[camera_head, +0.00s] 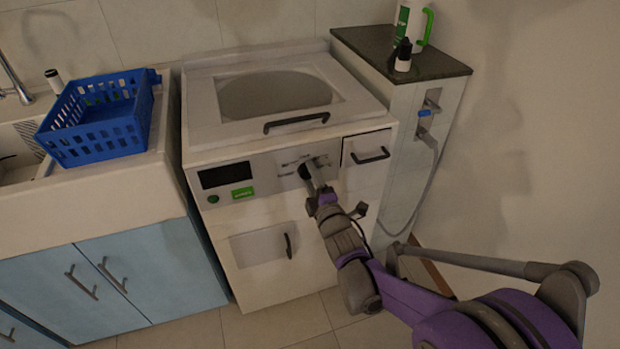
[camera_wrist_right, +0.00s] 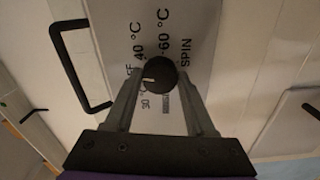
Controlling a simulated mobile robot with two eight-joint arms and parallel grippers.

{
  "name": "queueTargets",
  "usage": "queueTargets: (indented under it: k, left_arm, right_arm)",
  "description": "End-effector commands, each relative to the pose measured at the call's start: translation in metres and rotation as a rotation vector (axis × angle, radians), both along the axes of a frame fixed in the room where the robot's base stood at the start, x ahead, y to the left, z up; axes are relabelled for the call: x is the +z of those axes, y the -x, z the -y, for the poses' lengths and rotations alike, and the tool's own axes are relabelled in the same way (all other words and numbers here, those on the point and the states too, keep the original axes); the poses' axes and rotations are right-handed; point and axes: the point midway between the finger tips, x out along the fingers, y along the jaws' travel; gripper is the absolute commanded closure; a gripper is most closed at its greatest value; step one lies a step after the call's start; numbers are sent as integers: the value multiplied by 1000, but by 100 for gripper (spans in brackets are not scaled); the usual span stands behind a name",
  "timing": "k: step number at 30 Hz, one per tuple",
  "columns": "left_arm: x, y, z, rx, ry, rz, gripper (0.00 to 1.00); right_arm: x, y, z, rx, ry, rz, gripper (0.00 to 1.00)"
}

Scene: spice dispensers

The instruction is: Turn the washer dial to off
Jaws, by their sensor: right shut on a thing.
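The white washer (camera_head: 250,220) stands in the middle of the head view with its control panel facing me. Its round black dial (camera_wrist_right: 158,75) shows in the right wrist view, with a small white mark toward the left of the picture. Labels 30 °C, 40 °C, 60 °C and SPIN surround it; one label beside the left finger is partly covered. My right gripper (camera_wrist_right: 160,82) is shut on the dial, one finger on each side. In the head view my right gripper (camera_head: 306,170) reaches the panel and hides the dial. My left gripper is not in view.
A drawer with a black handle (camera_head: 371,156) is right of the dial. The lid handle (camera_head: 296,122) is above it. A dark display (camera_head: 222,175) and green label are to the left. A blue basket (camera_head: 98,118) sits on the left counter. A narrow cabinet (camera_head: 400,140) stands at right.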

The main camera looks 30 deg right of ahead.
Motion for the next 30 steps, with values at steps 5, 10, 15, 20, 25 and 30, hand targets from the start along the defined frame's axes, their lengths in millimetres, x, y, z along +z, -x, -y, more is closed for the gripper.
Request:
queueTargets:
  k: [5,10,15,20,25,30]
  left_arm:
    - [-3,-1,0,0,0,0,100]
    - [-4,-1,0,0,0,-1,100]
    - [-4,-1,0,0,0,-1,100]
    - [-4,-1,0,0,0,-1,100]
    - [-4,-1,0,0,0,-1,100]
    - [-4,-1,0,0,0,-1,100]
  right_arm:
    - [-1,0,0,0,79,-20,100]
    - [0,0,0,0,119,-30,100]
    - [0,0,0,0,136,-34,100]
    - [0,0,0,0,137,-34,100]
    - [0,0,0,0,136,-34,100]
    - [0,0,0,0,136,-34,16]
